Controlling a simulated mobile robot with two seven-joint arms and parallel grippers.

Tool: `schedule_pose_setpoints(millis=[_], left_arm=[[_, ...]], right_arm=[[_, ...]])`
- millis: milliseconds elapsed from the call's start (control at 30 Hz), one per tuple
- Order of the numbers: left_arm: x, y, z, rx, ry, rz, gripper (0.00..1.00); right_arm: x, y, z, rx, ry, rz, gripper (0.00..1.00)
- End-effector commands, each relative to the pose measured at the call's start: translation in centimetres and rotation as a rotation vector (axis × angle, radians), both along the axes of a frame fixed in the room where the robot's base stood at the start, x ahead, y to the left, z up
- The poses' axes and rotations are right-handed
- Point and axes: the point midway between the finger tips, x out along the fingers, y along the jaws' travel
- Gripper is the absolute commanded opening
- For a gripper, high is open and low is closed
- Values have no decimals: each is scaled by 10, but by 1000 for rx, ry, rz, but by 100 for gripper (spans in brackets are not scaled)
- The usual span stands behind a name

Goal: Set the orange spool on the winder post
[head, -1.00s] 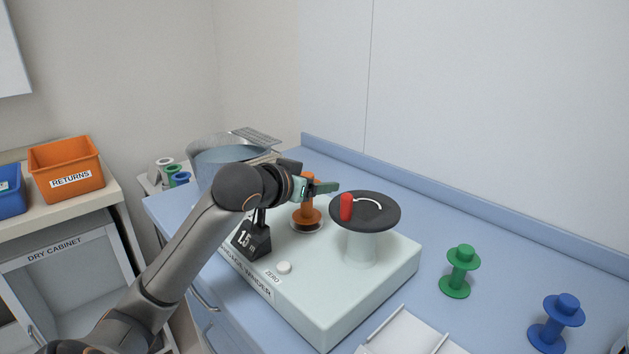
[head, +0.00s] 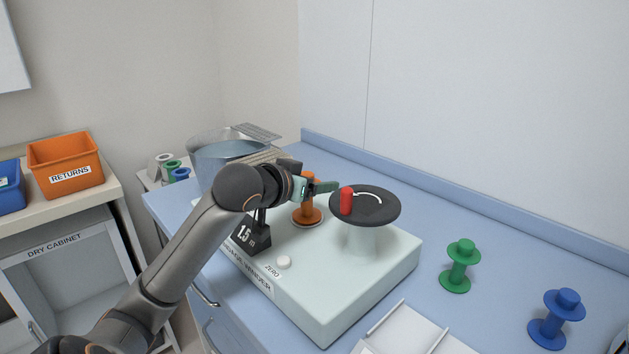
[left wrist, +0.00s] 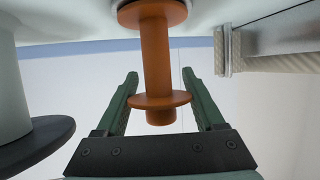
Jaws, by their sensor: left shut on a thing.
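The orange spool (head: 307,206) stands upright on the left rear of the pale winder (head: 350,290), behind the black display. It also shows in the left wrist view (left wrist: 156,50). My left gripper (head: 325,187) is shut on the spool's upper part, with a green finger on each side in the left wrist view (left wrist: 160,92). The spool's lower flange is at or very close to the winder's round seat; contact is hard to tell. The winder post is hidden, apparently inside the spool. My right gripper is out of view.
A black turntable with a red handle (head: 346,201) stands close right of my gripper. The display (head: 250,235) and white ZERO knob (head: 284,262) are in front. Green (head: 460,268) and blue (head: 555,322) spools stand right. A grey-blue basin (head: 215,165) stands behind my wrist.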

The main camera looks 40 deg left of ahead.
Motion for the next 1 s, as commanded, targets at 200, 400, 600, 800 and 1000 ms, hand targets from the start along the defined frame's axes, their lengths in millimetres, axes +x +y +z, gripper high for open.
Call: schedule_pose_setpoints(millis=[200,400,600,800,1000], left_arm=[[0,0,-1,0,0,0,83],[0,0,-1,0,0,0,83],[-9,-2,3,0,1,0,83],[-23,-5,9,0,0,0,83],[-38,-7,16,-1,0,0,83]], right_arm=[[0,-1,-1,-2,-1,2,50],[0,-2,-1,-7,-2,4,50],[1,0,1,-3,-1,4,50],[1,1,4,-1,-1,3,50],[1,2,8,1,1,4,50]])
